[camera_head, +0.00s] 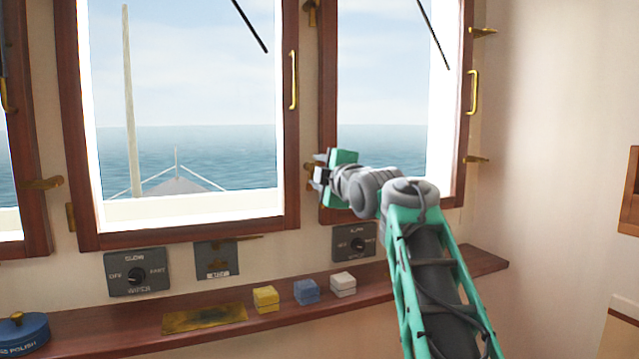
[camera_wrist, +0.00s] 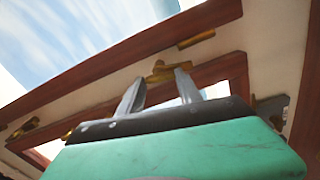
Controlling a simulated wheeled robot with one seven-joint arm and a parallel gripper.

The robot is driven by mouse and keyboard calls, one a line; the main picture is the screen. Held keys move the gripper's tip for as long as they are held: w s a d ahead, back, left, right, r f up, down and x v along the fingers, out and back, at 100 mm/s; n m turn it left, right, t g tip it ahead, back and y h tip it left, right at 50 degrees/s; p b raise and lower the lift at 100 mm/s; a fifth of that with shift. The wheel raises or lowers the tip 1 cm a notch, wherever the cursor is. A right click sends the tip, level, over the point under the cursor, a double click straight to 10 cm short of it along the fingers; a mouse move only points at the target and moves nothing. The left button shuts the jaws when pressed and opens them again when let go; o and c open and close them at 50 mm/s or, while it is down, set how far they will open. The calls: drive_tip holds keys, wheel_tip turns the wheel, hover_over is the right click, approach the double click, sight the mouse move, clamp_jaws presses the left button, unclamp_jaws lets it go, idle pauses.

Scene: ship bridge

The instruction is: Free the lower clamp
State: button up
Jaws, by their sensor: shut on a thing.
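My gripper (camera_head: 321,168) is at the post between the two large windows, beside the lower left part of the right window frame. The wrist view shows its two grey fingers (camera_wrist: 160,82) shut on a small brass clamp (camera_wrist: 160,69). In the head view, bits of brass from this lower clamp (camera_head: 308,167) show just left of my gripper, and the rest is hidden behind it. An upper brass clamp (camera_head: 311,13) sits higher on the same post. I cannot tell how far the held clamp is turned.
More brass clamps sit right of the right window, one high (camera_head: 483,32) and one low (camera_head: 476,160). A wooden shelf (camera_head: 385,282) below holds yellow (camera_head: 265,300), blue (camera_head: 306,292) and white (camera_head: 343,285) blocks and a blue tin (camera_head: 22,333). Switch panels (camera_head: 137,272) line the wall.

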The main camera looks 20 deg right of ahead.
drive_tip(key=shift+n+b, duration=0.55)
drive_tip(key=shift+n, duration=0.45)
drive_tip(key=o, duration=1.4)
drive_tip(key=s+b, duration=0.1)
drive_tip(key=s, duration=0.6)
drive_tip(key=shift+s, duration=0.4)
